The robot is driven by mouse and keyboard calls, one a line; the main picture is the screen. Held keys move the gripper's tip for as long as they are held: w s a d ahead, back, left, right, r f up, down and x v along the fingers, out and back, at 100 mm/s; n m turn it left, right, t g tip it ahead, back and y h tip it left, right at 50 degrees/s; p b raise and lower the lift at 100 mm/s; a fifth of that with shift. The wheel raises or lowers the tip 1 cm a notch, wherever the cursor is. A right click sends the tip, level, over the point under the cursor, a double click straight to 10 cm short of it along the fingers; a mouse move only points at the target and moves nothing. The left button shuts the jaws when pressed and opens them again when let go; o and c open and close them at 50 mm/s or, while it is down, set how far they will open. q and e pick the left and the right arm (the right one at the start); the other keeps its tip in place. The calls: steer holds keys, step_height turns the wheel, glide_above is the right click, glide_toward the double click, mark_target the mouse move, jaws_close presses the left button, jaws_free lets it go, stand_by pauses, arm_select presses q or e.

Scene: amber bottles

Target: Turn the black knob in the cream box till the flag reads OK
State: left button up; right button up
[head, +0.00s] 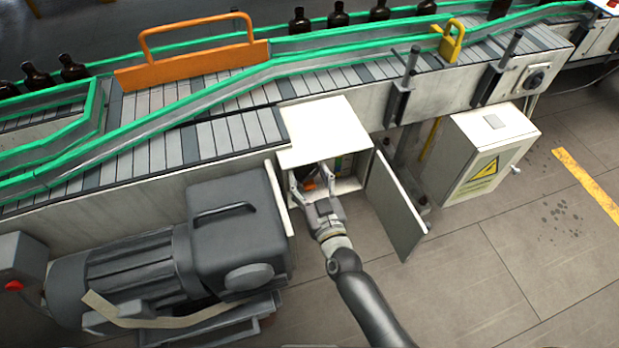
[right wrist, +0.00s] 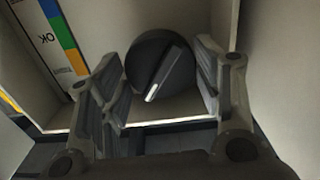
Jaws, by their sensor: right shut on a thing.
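The cream box (head: 326,132) stands open at the front of the conveyor, with its door (head: 396,208) swung out to the right. Inside it, the black knob (right wrist: 160,68) shows in the right wrist view, round with a raised grip bar and a white mark near the bar's lower left end. My right gripper (head: 310,181) reaches into the box, its fingers on either side of the knob and shut on it. A white label lettered OK (right wrist: 46,38) lies left of the knob, beside a blue, green and orange strip (right wrist: 64,36). My left gripper is out of view.
A grey motor (head: 130,270) stands left of the box. A cream cabinet with a yellow warning sign (head: 484,172) stands to the right. The conveyor (head: 215,135) runs behind with an orange guard (head: 190,62) and several amber bottles. The floor (head: 490,290) at the lower right is clear.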

steer(key=shift+m, duration=3.2)
steer(key=shift+b, duration=0.3)
steer(key=o, duration=0.7)
steer(key=shift+o, duration=0.2)
